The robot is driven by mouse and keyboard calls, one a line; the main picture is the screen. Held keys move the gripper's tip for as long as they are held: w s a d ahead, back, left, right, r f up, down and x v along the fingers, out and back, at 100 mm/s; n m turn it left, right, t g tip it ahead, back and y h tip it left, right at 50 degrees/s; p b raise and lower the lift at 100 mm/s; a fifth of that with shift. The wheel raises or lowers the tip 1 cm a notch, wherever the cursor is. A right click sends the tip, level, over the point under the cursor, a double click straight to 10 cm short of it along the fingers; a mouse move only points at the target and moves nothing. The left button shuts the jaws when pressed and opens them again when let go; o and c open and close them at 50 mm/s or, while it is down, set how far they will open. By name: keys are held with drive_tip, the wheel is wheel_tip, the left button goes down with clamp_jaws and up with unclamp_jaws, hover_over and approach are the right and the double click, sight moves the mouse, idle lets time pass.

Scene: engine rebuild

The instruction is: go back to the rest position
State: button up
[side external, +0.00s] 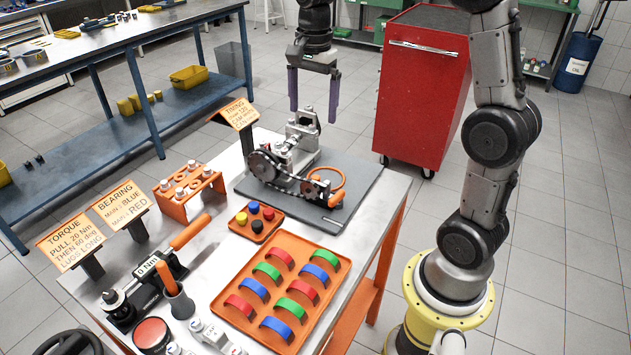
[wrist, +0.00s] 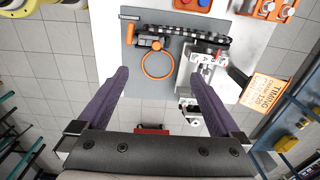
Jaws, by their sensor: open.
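My gripper (side external: 314,100) hangs high above the far end of the work table, fingers pointing down and spread apart. It holds nothing. In the wrist view my gripper's two purple fingers (wrist: 160,88) stand wide apart with nothing between their tips. Below is the engine assembly (side external: 290,155) with a chain and sprocket, on a grey plate (side external: 345,200). An orange ring (side external: 328,178) lies on this plate; it also shows in the wrist view (wrist: 156,74). The gripper is clear of all these parts.
An orange tray (side external: 228,318) holds several red, green and blue bearing shells. Sign boards (side external: 238,113), an orange rack (side external: 186,208) and a torque tool (side external: 160,275) stand on the table. A red cabinet (side external: 420,95) stands behind, right of my gripper.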

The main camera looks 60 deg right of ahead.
drive_tip(key=f, duration=0.7)
drive_tip(key=d+f, duration=0.1)
drive_tip(key=f, duration=0.3)
drive_tip(key=shift+s+f, duration=0.1)
drive_tip(key=shift+f, duration=0.05)
idle(0.3)
drive_tip(key=s+a+r+t, duration=0.1)
drive_tip(key=a+r, duration=0.1)
drive_tip(key=r, duration=0.6)
drive_tip(key=s+a+r, duration=0.2)
drive_tip(key=r, duration=0.5)
drive_tip(key=s+a+n+t, duration=0.2)
drive_tip(key=s+a+n, duration=0.25)
drive_tip(key=s, duration=0.25)
drive_tip(key=s+a+n+t, duration=0.1)
drive_tip(key=s+a+n, duration=0.2)
drive_tip(key=s+n, duration=0.25)
drive_tip(key=s+a+f+n+t, duration=0.1)
drive_tip(key=s+f+n, duration=0.3)
drive_tip(key=n, duration=0.3)
drive_tip(key=shift+s+f+n, duration=0.25)
drive_tip(key=shift+n, duration=0.15)
